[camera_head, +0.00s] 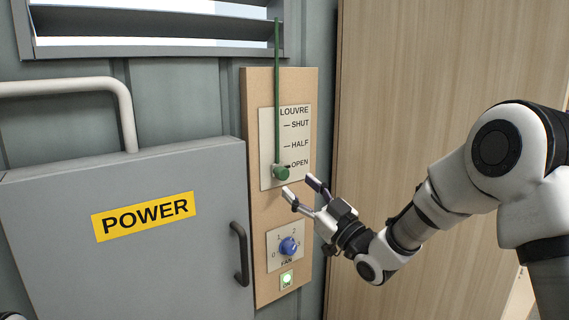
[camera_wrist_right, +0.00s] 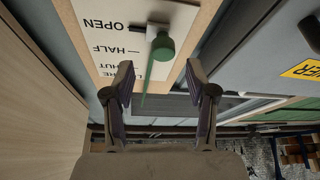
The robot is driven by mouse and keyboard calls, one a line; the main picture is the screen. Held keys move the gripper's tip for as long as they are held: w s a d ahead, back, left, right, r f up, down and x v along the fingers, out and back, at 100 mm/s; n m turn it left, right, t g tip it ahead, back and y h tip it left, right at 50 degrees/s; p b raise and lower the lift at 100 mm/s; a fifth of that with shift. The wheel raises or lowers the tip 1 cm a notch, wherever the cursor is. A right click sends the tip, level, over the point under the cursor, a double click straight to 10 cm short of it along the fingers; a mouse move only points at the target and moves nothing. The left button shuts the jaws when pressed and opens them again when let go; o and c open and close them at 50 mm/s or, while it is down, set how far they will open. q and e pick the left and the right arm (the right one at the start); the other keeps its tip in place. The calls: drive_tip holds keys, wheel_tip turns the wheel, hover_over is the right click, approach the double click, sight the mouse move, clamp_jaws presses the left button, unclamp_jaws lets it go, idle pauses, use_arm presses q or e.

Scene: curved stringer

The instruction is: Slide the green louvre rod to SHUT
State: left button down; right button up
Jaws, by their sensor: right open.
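The green louvre rod (camera_head: 277,95) hangs vertically in front of the wooden panel, from the louvre (camera_head: 150,30) down to a green knob (camera_head: 281,174). The knob is level with or just below the OPEN mark on the white LOUVRE label (camera_head: 297,135); SHUT is the top mark. My right gripper (camera_head: 302,187) is open and empty, just below and to the right of the knob. In the right wrist view the knob (camera_wrist_right: 163,46) lies ahead of the open fingertips (camera_wrist_right: 160,75), not between them. My left gripper is not in view.
Below the label are a blue FAN dial (camera_head: 289,246) and a lit green ON button (camera_head: 286,279). A grey POWER box (camera_head: 130,260) with a dark handle (camera_head: 239,254) stands to the left. A wooden wall (camera_head: 430,60) is on the right.

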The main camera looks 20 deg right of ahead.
sight(285, 175)
drive_tip(key=p+x, duration=0.1)
drive_tip(key=x, duration=0.3)
drive_tip(key=p+x, duration=0.1)
drive_tip(key=shift+w+a+r+p, duration=0.1)
drive_tip(key=shift+a+r+p, duration=0.25)
drive_tip(key=shift+a, duration=0.2)
drive_tip(key=shift+w, duration=0.15)
drive_tip(key=shift+w+d+f, duration=0.1)
drive_tip(key=shift+d+f, duration=0.1)
clamp_jaws()
wheel_tip(285, 175, up, 11)
drive_tip(key=shift+f, duration=0.1)
drive_tip(key=shift+c, duration=1.5)
unclamp_jaws()
drive_tip(key=o, duration=0.3)
drive_tip(key=shift+a, duration=0.1)
